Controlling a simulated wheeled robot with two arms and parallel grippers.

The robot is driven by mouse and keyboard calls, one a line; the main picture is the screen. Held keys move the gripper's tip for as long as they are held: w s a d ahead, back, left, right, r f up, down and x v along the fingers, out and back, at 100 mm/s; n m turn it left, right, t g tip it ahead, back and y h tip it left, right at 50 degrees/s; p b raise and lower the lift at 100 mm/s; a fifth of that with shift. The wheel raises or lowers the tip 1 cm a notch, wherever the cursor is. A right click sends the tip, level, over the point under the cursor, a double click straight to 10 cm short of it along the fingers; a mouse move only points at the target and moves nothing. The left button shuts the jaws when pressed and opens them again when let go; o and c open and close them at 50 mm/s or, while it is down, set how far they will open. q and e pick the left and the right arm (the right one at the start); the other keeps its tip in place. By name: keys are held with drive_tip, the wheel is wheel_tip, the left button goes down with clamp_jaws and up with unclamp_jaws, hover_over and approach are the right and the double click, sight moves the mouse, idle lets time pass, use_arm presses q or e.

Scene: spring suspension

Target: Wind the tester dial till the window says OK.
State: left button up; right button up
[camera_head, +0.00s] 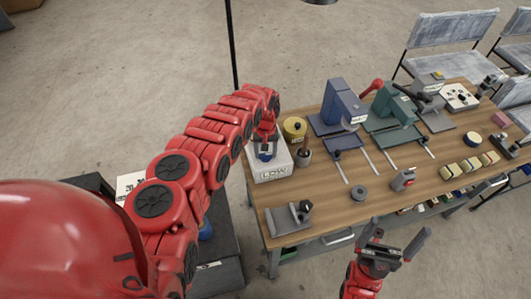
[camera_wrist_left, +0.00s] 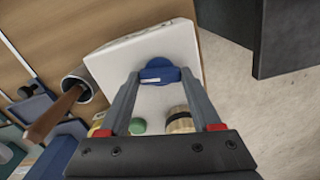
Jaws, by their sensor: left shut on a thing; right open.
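The tester is a white box (camera_head: 272,168) at the left end of the workbench, and its front window (camera_head: 274,174) seems to read LOW. Its blue dial (camera_wrist_left: 160,73) is on the top face in the left wrist view. My left gripper (camera_head: 265,148) reaches down over the tester and is shut on the dial, with one finger at each side. In the left wrist view, a green round part (camera_wrist_left: 138,126) and a yellow-and-black cylinder (camera_wrist_left: 180,120) show between the fingers. My right gripper (camera_head: 398,235) is open and empty, in front of the bench edge.
A grey cup with a wooden handle (camera_head: 304,155) stands right beside the tester, with a yellow round container (camera_head: 294,128) behind. Blue (camera_head: 344,103) and green (camera_head: 392,104) presses stand further right. A grey bracket (camera_head: 288,217) lies at the front left. Chairs (camera_head: 448,30) are behind.

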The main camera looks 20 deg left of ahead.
use_arm(q)
drive_tip(key=m+b, duration=0.2)
drive_tip(key=m, duration=0.2)
drive_tip(key=shift+f+b, duration=0.15)
drive_tip(key=shift+b, duration=0.15)
drive_tip(key=shift+m+b, duration=0.45)
drive_tip(key=shift+m, duration=0.65)
drive_tip(key=shift+m+b, duration=0.7)
drive_tip(key=shift+m, duration=1.3)
drive_tip(key=o, duration=1.4)
drive_tip(key=shift+r, duration=0.2)
